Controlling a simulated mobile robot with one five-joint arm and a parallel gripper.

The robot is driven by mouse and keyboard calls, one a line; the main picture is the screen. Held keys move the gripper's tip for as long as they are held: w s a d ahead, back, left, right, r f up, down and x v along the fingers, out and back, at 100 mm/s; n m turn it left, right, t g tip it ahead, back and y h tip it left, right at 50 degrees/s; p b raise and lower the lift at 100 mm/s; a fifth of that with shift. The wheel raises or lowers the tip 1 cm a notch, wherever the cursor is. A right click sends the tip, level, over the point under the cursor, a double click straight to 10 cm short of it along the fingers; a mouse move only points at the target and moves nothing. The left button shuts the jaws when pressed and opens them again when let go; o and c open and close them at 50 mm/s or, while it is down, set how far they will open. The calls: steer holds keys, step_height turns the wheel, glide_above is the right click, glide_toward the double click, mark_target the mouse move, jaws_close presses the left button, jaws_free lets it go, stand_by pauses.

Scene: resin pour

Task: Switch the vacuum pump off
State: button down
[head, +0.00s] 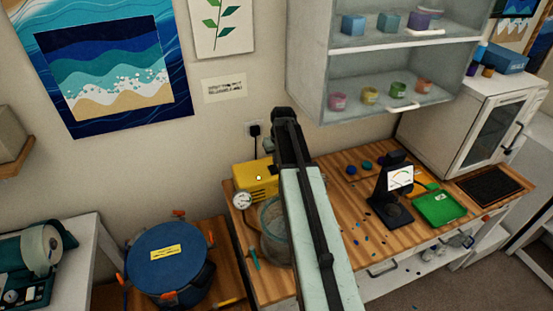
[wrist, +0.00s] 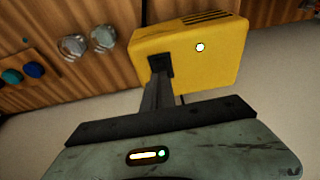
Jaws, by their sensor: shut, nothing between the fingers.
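The yellow vacuum pump (head: 263,172) sits at the left end of the wooden worktop, close to the wall. A small light, pale with a green tint, shows on it. In the wrist view the pump (wrist: 215,60) fills the upper middle, with the round lit spot (wrist: 200,47) on its face. My gripper (wrist: 159,63) is shut and empty. Its tips overlap the left part of the pump's yellow face, to the left of the lit spot; I cannot tell whether they touch it. In the head view my arm hides part of the pump's right side.
A gauge (head: 242,201) and a clear chamber (head: 271,225) stand in front of the pump, the chamber partly behind my arm. A plug (head: 255,130) is on the wall above.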

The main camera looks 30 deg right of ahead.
steer(key=p+v, duration=0.7)
steer(key=v, duration=0.2)
steer(key=shift+s+r, duration=0.15)
steer(key=shift+s, duration=0.3)
steer(key=shift+n+g+y, duration=0.3)
steer(key=shift+n+g, duration=0.5)
steer(key=shift+g, duration=0.1)
steer(key=s+a+f+b, duration=0.2)
steer(key=a, duration=0.5)
steer(key=s+a+f+b, duration=0.2)
steer(key=a, duration=0.5)
steer(key=s+a+f+b, duration=0.2)
steer(key=s+a+f, duration=0.1)
steer(key=a, duration=0.4)
steer(key=shift+a, duration=0.1)
steer(key=s+a+f+b, duration=0.2)
steer(key=a+f+b, duration=0.1)
steer(key=f+b, duration=0.3)
steer(key=s+a+f+g+b, duration=0.1)
steer(key=s+a+f+b, duration=0.2)
steer(key=f+b, duration=0.3)
steer(key=shift+f, duration=0.25)
steer(key=shift+s, duration=0.1)
